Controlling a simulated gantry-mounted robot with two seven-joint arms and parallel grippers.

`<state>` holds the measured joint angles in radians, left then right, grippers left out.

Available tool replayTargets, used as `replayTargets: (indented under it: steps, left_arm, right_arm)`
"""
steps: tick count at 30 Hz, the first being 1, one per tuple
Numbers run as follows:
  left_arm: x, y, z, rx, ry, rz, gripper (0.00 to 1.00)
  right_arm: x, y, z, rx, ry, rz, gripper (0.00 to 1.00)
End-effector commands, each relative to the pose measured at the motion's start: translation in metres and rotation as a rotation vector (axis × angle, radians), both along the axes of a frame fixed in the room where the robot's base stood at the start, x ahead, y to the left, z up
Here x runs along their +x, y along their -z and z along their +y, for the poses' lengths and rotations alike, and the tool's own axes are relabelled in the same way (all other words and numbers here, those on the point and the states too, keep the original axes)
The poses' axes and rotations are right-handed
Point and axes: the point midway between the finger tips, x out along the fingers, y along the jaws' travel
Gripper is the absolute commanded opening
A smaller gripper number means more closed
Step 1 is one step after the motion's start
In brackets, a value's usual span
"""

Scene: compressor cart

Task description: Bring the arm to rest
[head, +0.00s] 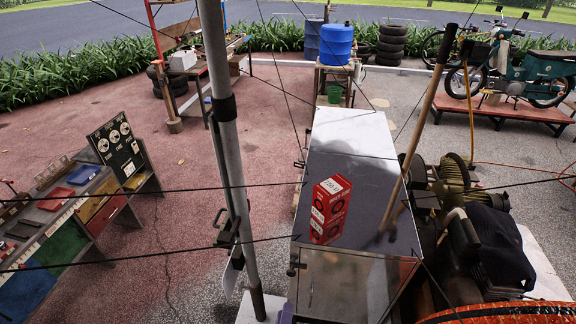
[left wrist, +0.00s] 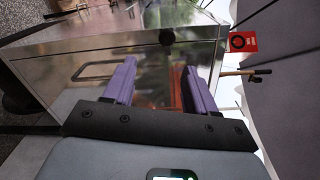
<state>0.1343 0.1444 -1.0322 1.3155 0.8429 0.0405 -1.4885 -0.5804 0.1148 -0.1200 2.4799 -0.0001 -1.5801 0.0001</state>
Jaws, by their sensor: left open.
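My left gripper (head: 285,312) shows only in small part at the bottom edge of the head view, beside the front left corner of a shiny metal cabinet (head: 345,285). In the left wrist view the two purple fingers of this gripper (left wrist: 160,78) stand wide apart with nothing held between them. They point at the cabinet's metal side (left wrist: 150,65), which has a handle and a black knob. The gap to the metal is hard to judge. The rest of my left arm is mostly out of the head view. My right gripper is in neither view.
A grey post (head: 228,135) rises left of the cabinet. A dark engine-like machine (head: 470,225) stands right. A low display stand (head: 75,225) is left, with open paving between.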

Motion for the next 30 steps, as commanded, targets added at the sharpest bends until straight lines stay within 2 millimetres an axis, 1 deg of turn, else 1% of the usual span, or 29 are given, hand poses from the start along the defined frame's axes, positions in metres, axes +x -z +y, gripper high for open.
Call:
replayTargets:
  steps: [1,2,4,6,8,10,13,14,15,17,18,20,21,24,27,29,30]
  left_arm:
    - [-0.011,0.012,0.000,0.000,0.000,0.024,0.56]
    - [-0.018,0.019,0.000,-0.001,-0.002,0.040,0.56]
    - [-0.036,0.038,0.010,-0.007,-0.026,0.086,0.56]
    - [-0.054,0.048,0.024,-0.047,-0.072,0.129,0.56]
    - [-0.067,0.051,0.037,-0.101,-0.110,0.171,0.56]
    - [-0.081,0.052,0.057,-0.192,-0.168,0.259,0.56]
    - [-0.099,0.050,0.090,-0.403,-0.260,0.428,0.56]
    - [-0.104,0.048,0.100,-0.473,-0.288,0.477,0.56]
    - [-0.111,0.043,0.114,-0.566,-0.327,0.543,0.56]
    - [-0.122,0.031,0.135,-0.703,-0.388,0.638,0.56]
    - [-0.130,0.022,0.147,-0.786,-0.430,0.695,0.56]
    - [-0.143,0.006,0.164,-0.896,-0.496,0.772,0.56]
    - [-0.151,-0.005,0.173,-0.958,-0.542,0.817,0.56]
    - [-0.169,-0.033,0.191,-1.084,-0.660,0.902,0.56]
    - [-0.184,-0.057,0.202,-1.176,-0.776,0.957,0.56]
    - [-0.195,-0.066,0.204,-1.219,-0.853,0.989,0.56]
    - [-0.204,-0.070,0.204,-1.245,-0.908,1.014,0.56]
  right_arm:
    - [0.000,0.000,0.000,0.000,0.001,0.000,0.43]
    - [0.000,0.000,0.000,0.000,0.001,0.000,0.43]
    - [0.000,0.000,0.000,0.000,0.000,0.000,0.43]
    - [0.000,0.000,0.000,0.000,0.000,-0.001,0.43]
    - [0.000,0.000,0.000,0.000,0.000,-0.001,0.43]
    - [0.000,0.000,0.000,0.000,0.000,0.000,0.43]
    - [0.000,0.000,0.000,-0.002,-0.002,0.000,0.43]
    - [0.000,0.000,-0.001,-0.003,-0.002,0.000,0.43]
    - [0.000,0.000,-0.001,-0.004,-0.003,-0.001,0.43]
    - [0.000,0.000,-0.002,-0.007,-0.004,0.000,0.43]
    - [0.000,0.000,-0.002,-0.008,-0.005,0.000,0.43]
    - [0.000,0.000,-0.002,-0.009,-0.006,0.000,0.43]
    - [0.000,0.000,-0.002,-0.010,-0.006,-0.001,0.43]
    - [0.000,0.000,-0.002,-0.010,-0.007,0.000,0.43]
    - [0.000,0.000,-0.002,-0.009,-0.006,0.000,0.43]
    - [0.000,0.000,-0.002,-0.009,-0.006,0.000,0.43]
    - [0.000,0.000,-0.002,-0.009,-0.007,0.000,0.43]
